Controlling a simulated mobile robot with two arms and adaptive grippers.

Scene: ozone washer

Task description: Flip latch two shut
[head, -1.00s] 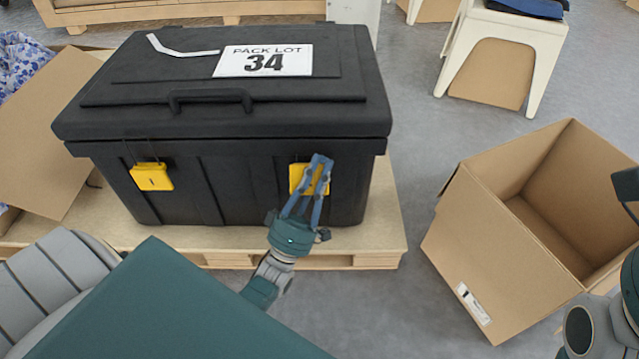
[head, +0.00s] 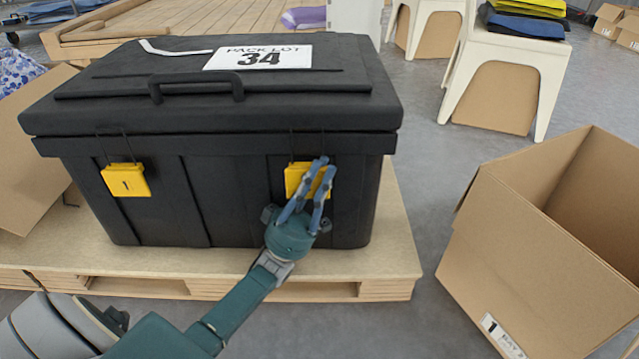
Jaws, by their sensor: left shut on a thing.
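A black lidded box (head: 215,165) stands on a wooden pallet, its lid down on the body. Two yellow latches hang on its front by thin wire loops. The left latch (head: 126,180) is marked 1. The right latch (head: 294,177) is partly covered by my left gripper (head: 320,178), so its number is hidden. My left gripper comes from below, with its blue fingers closed on the right latch. The wire loop above this latch reaches up towards the lid rim; I cannot tell if it is hooked. My right gripper is out of view.
The pallet (head: 395,250) sticks out around the box. An open cardboard box (head: 500,270) stands on the floor at the right. White stools (head: 515,50) stand at the back right, and a cardboard sheet (head: 30,185) leans at the left. Grey floor is free between pallet and carton.

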